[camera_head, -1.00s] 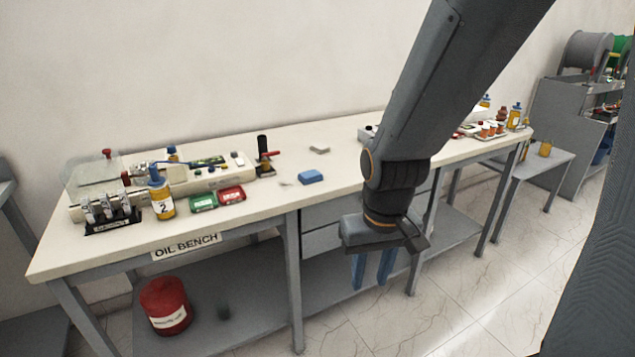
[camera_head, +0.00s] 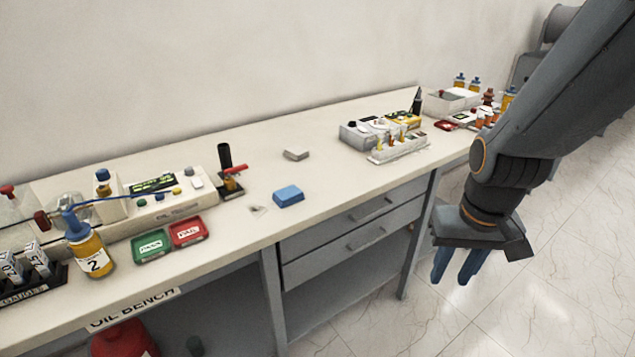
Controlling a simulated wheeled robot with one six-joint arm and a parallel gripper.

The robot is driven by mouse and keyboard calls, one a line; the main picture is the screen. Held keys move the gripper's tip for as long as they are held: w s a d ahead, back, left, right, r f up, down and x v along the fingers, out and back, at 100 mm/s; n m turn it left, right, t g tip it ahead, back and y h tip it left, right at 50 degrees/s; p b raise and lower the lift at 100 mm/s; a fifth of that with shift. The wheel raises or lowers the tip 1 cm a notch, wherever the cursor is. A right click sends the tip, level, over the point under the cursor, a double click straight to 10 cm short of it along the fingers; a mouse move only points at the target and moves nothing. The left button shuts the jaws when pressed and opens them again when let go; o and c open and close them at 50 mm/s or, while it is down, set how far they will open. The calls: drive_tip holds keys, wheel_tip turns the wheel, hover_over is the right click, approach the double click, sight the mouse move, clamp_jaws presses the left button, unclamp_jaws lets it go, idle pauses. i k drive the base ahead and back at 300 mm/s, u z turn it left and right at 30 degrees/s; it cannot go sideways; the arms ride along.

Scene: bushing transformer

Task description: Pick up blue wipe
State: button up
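The blue wipe (camera_head: 288,196) is a small blue block lying on the bench top (camera_head: 330,207), near its front edge. My gripper (camera_head: 454,279) hangs in front of the bench, over the floor, to the right of the wipe and well apart from it. Its two blue fingers point down with a gap between them, and nothing shows between them.
A grey block (camera_head: 295,154) lies behind the wipe. Green (camera_head: 151,246) and red (camera_head: 188,232) trays and a black stand with a red lever (camera_head: 230,182) are to its left. A white rack (camera_head: 398,149) stands to the right. Drawers (camera_head: 350,220) are below.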

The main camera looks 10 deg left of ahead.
sight(290, 196)
drive_tip(key=i, duration=0.6)
drive_tip(key=u, duration=0.85)
drive_tip(key=i, duration=0.45)
drive_tip(key=u, duration=0.5)
